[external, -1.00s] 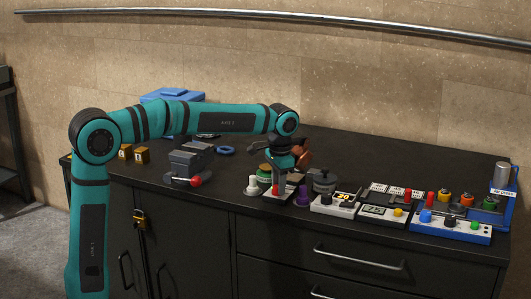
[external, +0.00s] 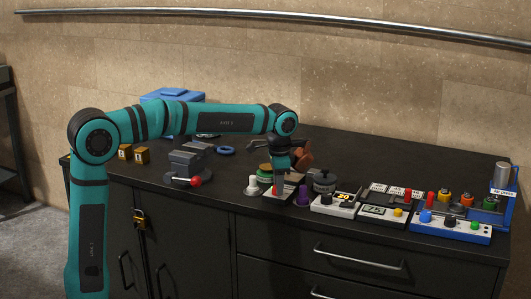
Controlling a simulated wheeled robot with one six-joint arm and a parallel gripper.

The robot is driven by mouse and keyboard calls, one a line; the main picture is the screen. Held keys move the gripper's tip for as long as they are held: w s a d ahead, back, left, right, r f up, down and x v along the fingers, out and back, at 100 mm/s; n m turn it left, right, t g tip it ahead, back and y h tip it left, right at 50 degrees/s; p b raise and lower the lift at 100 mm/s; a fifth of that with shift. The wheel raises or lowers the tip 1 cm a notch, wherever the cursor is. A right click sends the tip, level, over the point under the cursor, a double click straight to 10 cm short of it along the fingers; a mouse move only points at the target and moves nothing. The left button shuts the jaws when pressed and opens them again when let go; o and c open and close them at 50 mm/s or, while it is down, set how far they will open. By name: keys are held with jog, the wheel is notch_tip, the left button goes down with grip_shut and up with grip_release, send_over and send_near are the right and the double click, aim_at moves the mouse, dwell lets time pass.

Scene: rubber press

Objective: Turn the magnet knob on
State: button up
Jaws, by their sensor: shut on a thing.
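My gripper (external: 279,188) points straight down over a small dark, pale-edged unit (external: 292,194) near the front edge of the bench. Its fingers are shut at the top of this unit, on what appears to be the magnet knob. A small red part (external: 274,190) shows beside the fingertips. The fingers hide most of the knob, so I cannot read its on or off position.
Control boxes (external: 384,215) crowd the right.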

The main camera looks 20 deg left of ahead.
jog(key=o, duration=1)
jog(key=shift+c, duration=0.2)
notch_tip(320, 180, up, 18)
jog(key=shift+s+d+f, duration=0.25)
jog(key=shift+s+d, duration=0.05)
jog(key=shift+s, duration=0.1)
jog(key=s+a+r+n+t+h, duration=0.1)
jog(key=s+a+n+t, duration=0.25)
jog(key=a, duration=0.65)
jog(key=s+a+r+n+t+h, duration=0.15)
jog(key=s+a+t, duration=0.3)
jog(key=a, duration=0.65)
jog(key=s+a+f+n+t+y, duration=0.1)
jog(key=s+a+f+n+t, duration=0.1)
jog(key=s+a, duration=0.4)
jog(key=s+a+f+n+t+y, duration=0.1)
jog(key=s+a+f+n+t, duration=0.1)
jog(key=s+a+n+t, duration=0.2)
jog(key=s+a+t, duration=0.3)
jog(key=s, duration=0.3)
jog(key=shift+a, duration=0.2)
